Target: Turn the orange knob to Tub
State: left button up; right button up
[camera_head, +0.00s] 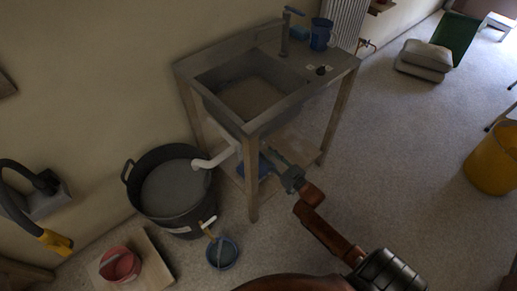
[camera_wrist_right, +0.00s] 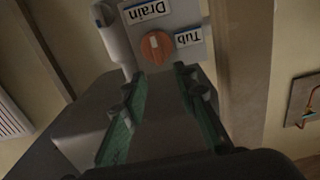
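The orange knob (camera_wrist_right: 157,46) sits on a grey plate in the right wrist view. Its white mark points up in that picture, toward the "Drain" label (camera_wrist_right: 147,12). The "Tub" label (camera_wrist_right: 187,38) is to the right of the knob, and both labels appear upside down. My right gripper (camera_wrist_right: 160,73) is open, its green-padded fingers apart just short of the knob; I see no contact. In the head view my right gripper (camera_head: 277,160) reaches under the sink table, beside the front leg. I cannot make out the knob there. My left gripper is not in view.
The sink table (camera_head: 182,70) stands against the wall, its legs close to my right arm. A white pipe (camera_head: 215,159) leads to a black tub (camera_head: 178,214). A small blue bucket (camera_head: 222,254) and a red bucket (camera_head: 120,265) stand in front. The floor to the right is mostly free.

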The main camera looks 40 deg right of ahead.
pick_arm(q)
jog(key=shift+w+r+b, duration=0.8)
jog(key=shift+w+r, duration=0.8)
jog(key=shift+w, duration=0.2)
pick_arm(e)
jog(key=shift+w+a+f, duration=0.1)
jog(key=shift+w, duration=1.35)
jog(key=shift+w+a+f, duration=0.1)
jog(key=shift+w, duration=1.3)
jog(key=shift+c, duration=0.7)
grip_shut()
